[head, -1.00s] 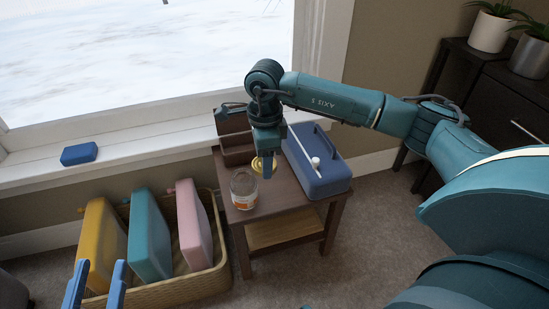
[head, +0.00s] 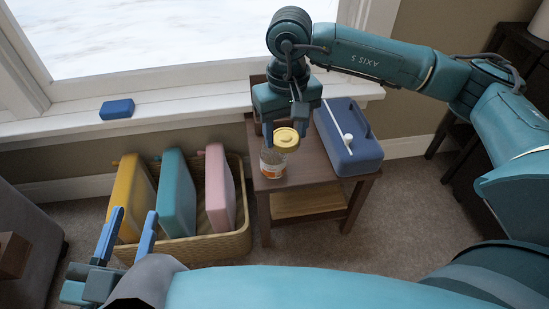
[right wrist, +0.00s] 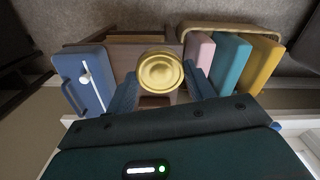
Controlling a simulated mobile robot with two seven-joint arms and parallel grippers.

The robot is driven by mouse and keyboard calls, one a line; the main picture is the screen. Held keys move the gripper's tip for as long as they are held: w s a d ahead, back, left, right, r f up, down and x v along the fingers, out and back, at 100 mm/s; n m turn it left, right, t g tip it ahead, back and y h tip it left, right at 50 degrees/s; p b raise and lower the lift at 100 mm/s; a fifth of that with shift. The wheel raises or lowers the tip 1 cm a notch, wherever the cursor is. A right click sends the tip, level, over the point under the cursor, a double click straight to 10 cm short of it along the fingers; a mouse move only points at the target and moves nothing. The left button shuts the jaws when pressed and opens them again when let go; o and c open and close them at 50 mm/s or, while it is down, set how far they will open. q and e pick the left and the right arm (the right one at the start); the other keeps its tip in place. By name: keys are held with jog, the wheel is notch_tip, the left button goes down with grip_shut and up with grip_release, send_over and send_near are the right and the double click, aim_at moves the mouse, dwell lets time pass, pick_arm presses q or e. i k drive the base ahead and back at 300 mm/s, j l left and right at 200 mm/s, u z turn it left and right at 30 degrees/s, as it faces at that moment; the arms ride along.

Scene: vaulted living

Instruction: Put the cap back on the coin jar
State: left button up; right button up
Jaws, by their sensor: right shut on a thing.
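The coin jar (head: 271,169) is clear with an orange label and stands upright on the small wooden side table (head: 306,174). The round gold cap (head: 286,138) is at the jar's mouth, slightly to its right in the head view; I cannot tell whether it touches the rim. My right gripper (head: 284,129) is shut on the cap from above. In the right wrist view the cap (right wrist: 161,71) sits between the two fingers (right wrist: 162,90) and hides the jar. My left gripper (head: 134,217) is open and empty, low at the left, well away from the table.
A blue case (head: 350,150) with a white rod stands right of the jar. A brown box lies partly hidden behind my right gripper. A wicker basket (head: 215,247) with yellow, teal and pink cases stands left of the table. A blue block (head: 117,109) lies on the windowsill.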

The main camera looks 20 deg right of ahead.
aim_at(273, 162)
jog(key=l+u, duration=0.2)
jog(key=l, duration=0.2)
jog(key=k+l+u, duration=0.15)
jog(key=l, duration=0.25)
jog(key=k+l+u, duration=0.2)
jog(key=l, duration=0.15)
jog(key=k+l+u, duration=0.2)
jog(key=l, duration=0.2)
jog(key=i+l, duration=0.4)
jog(key=l, duration=0.2)
